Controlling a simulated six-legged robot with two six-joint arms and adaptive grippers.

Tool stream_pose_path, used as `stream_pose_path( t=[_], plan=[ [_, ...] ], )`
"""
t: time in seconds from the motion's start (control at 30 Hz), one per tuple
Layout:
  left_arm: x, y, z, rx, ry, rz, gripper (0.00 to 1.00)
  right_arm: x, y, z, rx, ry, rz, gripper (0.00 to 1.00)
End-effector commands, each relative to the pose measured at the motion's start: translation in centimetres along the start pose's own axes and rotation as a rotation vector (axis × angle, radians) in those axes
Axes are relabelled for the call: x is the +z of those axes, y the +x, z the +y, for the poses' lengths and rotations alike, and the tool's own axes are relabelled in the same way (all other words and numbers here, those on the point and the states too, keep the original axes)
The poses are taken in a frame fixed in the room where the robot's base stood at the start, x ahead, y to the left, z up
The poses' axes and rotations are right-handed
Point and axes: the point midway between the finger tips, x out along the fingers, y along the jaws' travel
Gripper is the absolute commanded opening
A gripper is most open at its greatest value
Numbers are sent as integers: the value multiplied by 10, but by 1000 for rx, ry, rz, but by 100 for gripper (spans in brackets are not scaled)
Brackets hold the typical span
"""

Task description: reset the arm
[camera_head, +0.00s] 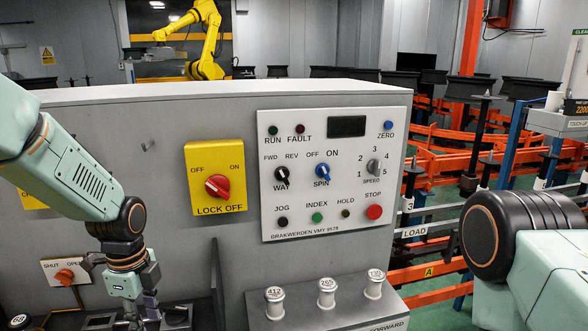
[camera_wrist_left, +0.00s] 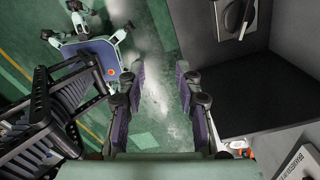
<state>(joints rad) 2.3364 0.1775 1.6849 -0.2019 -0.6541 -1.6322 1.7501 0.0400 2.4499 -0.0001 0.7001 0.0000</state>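My left arm comes in from the left in the head view and hangs down in front of the grey machine cabinet (camera_head: 120,150). My left gripper (camera_head: 140,318) points down near the bottom edge, right of the SHUT/OPEN panel (camera_head: 66,271); its tips are hard to make out there. In the left wrist view my left gripper (camera_wrist_left: 160,85) shows two fingers spread well apart, with only green floor (camera_wrist_left: 155,105) between them. My right arm shows at the right edge of the head view, bent, with a black joint; its gripper is out of view.
The cabinet carries a yellow lock-off plate (camera_head: 215,157) with a red knob and a white control panel (camera_head: 336,215). Orange racks (camera_head: 440,250) stand at right. A black slatted rack (camera_wrist_left: 45,125) is left.

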Motion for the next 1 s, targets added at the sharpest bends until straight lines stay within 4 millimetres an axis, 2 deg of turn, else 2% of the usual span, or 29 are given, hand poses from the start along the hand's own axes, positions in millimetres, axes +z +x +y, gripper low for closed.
stream_pose_path(
  t=[0.07,0.3,0.57,0.67,0.77,0.87,1.0],
  plan=[
    [0,0,-2,-4,-30,-1,34,0,0,0,0,0,0,40],
    [0,1,-26,-118,-262,15,34,0,0,0,0,0,0,40],
    [-12,18,-36,-260,-615,97,34,0,1,0,0,0,0,40],
    [-22,48,-24,-296,-821,153,34,0,8,0,0,0,0,40],
    [-34,87,0,-311,-1042,208,34,0,18,0,0,0,0,40],
    [-45,132,37,-303,-1261,253,34,0,32,0,0,0,0,40],
    [-58,194,106,-263,-1531,270,34,0,53,0,0,0,-1,40]
  ],
)
